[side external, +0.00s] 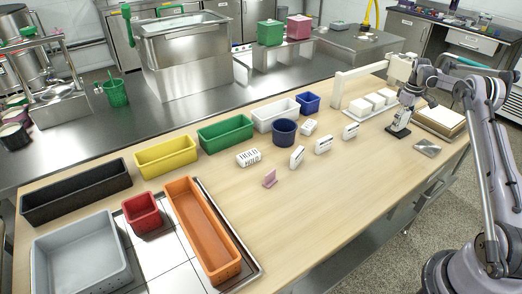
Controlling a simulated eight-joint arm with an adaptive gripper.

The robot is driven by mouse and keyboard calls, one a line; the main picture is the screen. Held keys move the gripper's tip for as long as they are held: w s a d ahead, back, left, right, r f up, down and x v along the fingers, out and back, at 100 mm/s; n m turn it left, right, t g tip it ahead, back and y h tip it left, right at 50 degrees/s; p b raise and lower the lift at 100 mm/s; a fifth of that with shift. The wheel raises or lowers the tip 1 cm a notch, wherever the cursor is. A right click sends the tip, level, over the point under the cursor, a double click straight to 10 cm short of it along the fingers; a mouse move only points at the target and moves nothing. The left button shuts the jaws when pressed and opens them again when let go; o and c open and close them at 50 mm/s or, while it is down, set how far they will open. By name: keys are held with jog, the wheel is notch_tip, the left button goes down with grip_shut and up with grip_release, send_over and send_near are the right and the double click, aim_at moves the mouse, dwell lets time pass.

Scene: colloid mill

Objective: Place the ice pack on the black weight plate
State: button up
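My gripper (402,118) points down at the right part of the wooden table, too small to show whether its fingers are open or shut. A small flat black piece (398,132) lies at its tip; I cannot tell if this is the black weight plate. Several white blocks with dark print stand or lie left of my gripper: one near the middle (248,157), two upright ones (297,157) (323,144), and one closest to my gripper (350,131). I cannot tell which, if any, is the ice pack. A thin silver square (428,148) lies right of my gripper.
A white stand with white blocks (372,101) is behind my gripper. Green (225,132), yellow (166,156) and orange (203,232) bins, a blue round pot (284,131) and a pink piece (270,178) stand leftward. The table's front middle (330,190) is clear.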

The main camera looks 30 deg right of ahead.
jog(key=o, duration=0.4)
jog(key=shift+c, duration=0.2)
notch_tip(320, 180, up, 12)
jog(key=shift+r, duration=0.15)
jog(key=w+a+r+t, duration=0.1)
jog(key=a+r, duration=0.3)
jog(key=a, duration=0.5)
jog(key=a+r+t+h, duration=0.1)
jog(key=a+r, duration=0.3)
jog(key=a, duration=0.5)
jog(key=w+a+r+t, duration=0.1)
jog(key=a+r, duration=0.3)
jog(key=a, duration=0.5)
jog(key=s+a+f+t, duration=0.2)
jog(key=s+a+f, duration=0.2)
jog(key=s+a, duration=0.4)
jog(key=s+a+f+t+y, duration=0.1)
jog(key=s+a+f, duration=0.3)
jog(key=s+a, duration=0.5)
jog(key=a+t, duration=0.1)
jog(key=a, duration=0.3)
jog(key=shift+s, duration=0.15)
